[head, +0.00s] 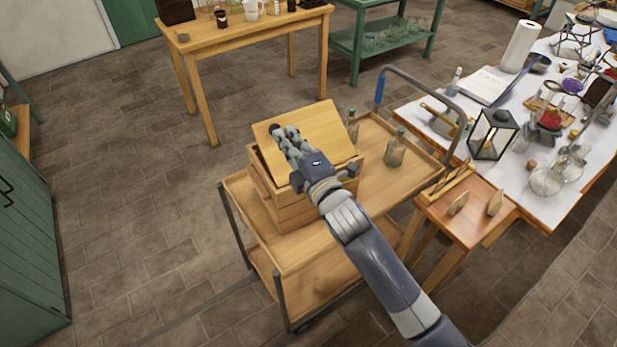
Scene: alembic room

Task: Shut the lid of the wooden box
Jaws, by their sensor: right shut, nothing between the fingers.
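The wooden box (283,215) stands on the upper shelf of a wooden cart. Its flat lid (325,124) is tilted, with a gap between it and the box's left side, so the box is not fully shut. My right gripper (282,133) is shut and empty. It lies over the left part of the lid in the picture, with its fingers pointing up and left. I cannot tell whether it touches the lid. The gripper and wrist hide part of the lid and the box's front right. My left gripper is out of view.
The cart (390,190) also carries glass bottles (395,152) right of the box. Its blue-gripped metal handle (415,78) rises behind. A small side table (470,215) and a cluttered white-topped table (545,205) stand to the right. Floor to the left is clear.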

